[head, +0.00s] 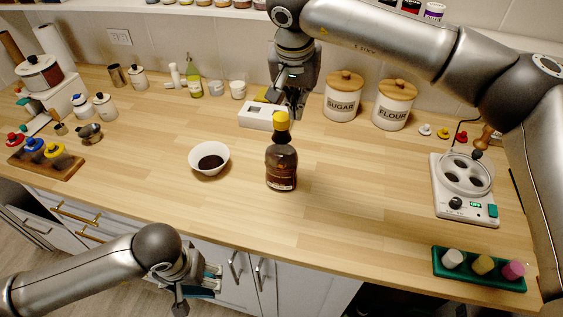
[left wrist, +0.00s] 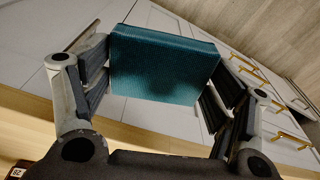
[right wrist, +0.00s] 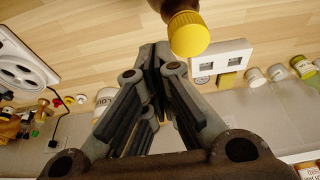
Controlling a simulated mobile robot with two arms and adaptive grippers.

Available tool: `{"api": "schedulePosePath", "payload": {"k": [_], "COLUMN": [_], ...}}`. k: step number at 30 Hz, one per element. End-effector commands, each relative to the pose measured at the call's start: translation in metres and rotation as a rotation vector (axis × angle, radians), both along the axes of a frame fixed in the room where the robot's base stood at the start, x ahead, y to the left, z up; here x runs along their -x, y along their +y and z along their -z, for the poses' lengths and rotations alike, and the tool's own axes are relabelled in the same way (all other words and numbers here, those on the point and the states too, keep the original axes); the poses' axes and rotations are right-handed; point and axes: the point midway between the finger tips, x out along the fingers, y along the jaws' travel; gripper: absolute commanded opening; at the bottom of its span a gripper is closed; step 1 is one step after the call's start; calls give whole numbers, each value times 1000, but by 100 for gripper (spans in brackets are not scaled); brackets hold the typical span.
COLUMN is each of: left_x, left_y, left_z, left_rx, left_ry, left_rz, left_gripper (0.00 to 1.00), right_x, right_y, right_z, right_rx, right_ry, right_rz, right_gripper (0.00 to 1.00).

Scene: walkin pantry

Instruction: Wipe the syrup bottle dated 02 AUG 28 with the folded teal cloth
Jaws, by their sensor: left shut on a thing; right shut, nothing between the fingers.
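The brown syrup bottle (head: 282,168) with a yellow cap stands upright on the counter; its date is too small to read in the head view. Its yellow cap (right wrist: 189,34) shows at the top of the right wrist view. My left gripper (head: 208,280) is in front of the counter edge, low and left of the bottle, shut on the folded teal cloth (left wrist: 165,65). The cloth is apart from the bottle. My right gripper (head: 295,108) is shut and empty, just behind the bottle cap. A label fragment (left wrist: 17,172) shows at the left wrist view's lower left corner.
A white bowl of dark liquid (head: 209,159) stands left of the bottle. A white box (head: 256,116) and sugar and flour canisters (head: 343,97) stand behind. A warmer (head: 462,190) and green tray (head: 478,276) are at right. Counter right of the bottle is clear.

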Motion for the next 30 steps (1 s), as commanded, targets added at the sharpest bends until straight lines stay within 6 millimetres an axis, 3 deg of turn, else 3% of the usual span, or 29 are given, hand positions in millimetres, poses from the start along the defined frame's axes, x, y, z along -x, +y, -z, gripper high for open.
{"api": "schedulePosePath", "payload": {"k": [30], "left_x": [0], "left_y": [0], "left_z": [15], "left_rx": [0], "left_ry": [0], "left_rz": [0], "left_gripper": [61], "right_x": [0], "right_y": [0], "right_z": [22], "right_rx": [0], "right_ry": [0], "right_rz": [0], "right_gripper": [0]}}
